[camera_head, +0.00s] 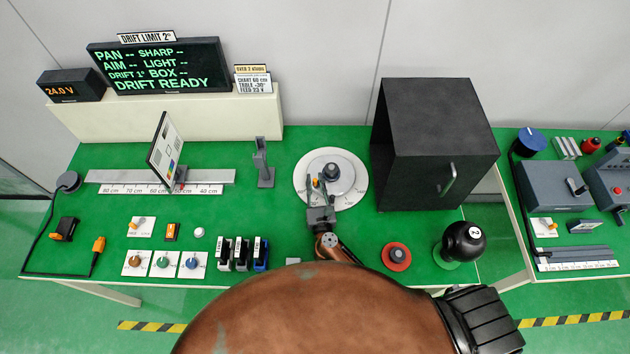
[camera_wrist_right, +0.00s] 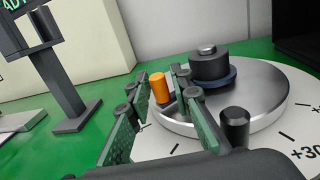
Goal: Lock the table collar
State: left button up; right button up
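The round table (camera_head: 340,198) is a silver disc on a white dial plate with angle marks, and it also shows in the right wrist view (camera_wrist_right: 262,92). A black knob (camera_head: 331,171) with a dark blue ring under it stands at its centre. An orange upright peg (camera_wrist_right: 159,88) is by the disc's left edge in the wrist view, and a short black peg (camera_wrist_right: 235,126) stands near its front edge. My right gripper (camera_wrist_right: 156,95) is open, with its green-padded fingers on either side of the orange peg. I cannot tell whether they touch it.
A large black box (camera_head: 425,150) with a handle stands right of the dial. A grey post (camera_head: 264,165) and a chart on a rail (camera_head: 165,150) are to the left. A red-based knob (camera_head: 397,257) and a black ball (camera_head: 465,241) are near the front edge.

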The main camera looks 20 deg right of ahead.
jog(key=shift+c, duration=0.2)
grip_shut()
dwell(0.5)
